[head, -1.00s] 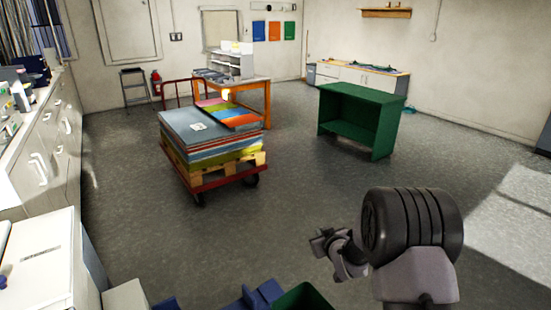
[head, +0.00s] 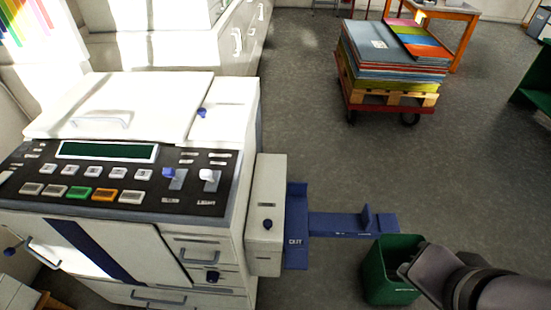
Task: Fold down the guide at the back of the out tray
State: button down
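The blue out tray (head: 335,224) juts out to the right from the side of a white copier-like machine (head: 125,150). A blue guide (head: 367,216) stands upright near the tray's outer end, on the right. A second upright blue piece (head: 297,197) stands close to the machine. My arm enters from the lower right, and its end, my gripper (head: 404,271), shows small and dark in front of the green bin, below and right of the guide and apart from it in the picture. Its fingers are too unclear to tell whether they are open or shut.
A green bin (head: 376,275) stands on the floor below the tray's outer end. A red cart (head: 385,104) with a pallet and stacked coloured sheets is at the back right. Cabinets (head: 235,45) line the back left. The grey floor between tray and cart is clear.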

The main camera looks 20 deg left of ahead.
aim_at(294, 188)
jog(key=u, duration=0.9)
jog(key=i+j, duration=0.1)
jog(key=i, duration=0.35)
jog(key=i+j+u, duration=0.15)
jog(key=i, duration=0.3)
